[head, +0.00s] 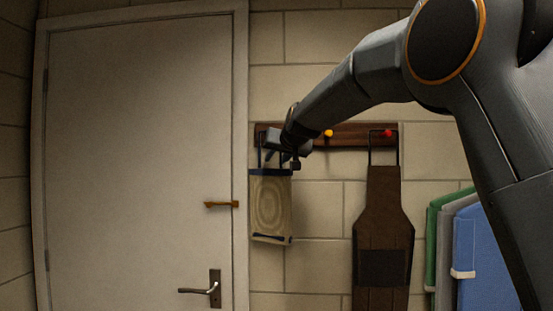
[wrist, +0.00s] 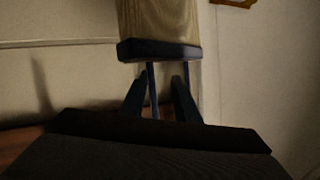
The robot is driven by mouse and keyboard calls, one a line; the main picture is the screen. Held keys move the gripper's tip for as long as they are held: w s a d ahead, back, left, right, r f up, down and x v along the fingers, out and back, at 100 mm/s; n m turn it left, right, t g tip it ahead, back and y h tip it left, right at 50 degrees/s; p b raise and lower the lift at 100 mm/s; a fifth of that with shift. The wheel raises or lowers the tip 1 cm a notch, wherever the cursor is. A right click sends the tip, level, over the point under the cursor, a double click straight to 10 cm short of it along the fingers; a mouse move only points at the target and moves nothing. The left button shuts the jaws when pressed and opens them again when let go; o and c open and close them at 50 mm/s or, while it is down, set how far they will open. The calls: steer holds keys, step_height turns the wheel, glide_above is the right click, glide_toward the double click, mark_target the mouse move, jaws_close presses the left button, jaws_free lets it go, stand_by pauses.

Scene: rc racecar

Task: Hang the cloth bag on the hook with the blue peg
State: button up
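The cloth bag (head: 270,208) is tan with a dark blue top band and hangs upright against the wall, below the left end of the wooden rail (head: 358,135). Its thin blue handle (head: 259,152) rises toward the rail. My gripper (head: 283,160) is in front of that rail end, at the handle. No blue peg shows; my gripper covers that part of the rail. Whether the handle is over a peg cannot be seen.
The rail also has a yellow peg (head: 328,133) and a red peg (head: 388,133). A brown apron (head: 383,225) hangs from the red one. Green, grey and blue cloths (head: 480,255) hang at right. A closed door (head: 140,160) stands at left, with a handle (head: 205,289).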

steer(key=b+v, duration=0.3)
steer(key=v, duration=0.4)
steer(key=shift+s+d, duration=0.15)
steer(key=shift+s, duration=0.2)
steer(key=shift+r, duration=0.1)
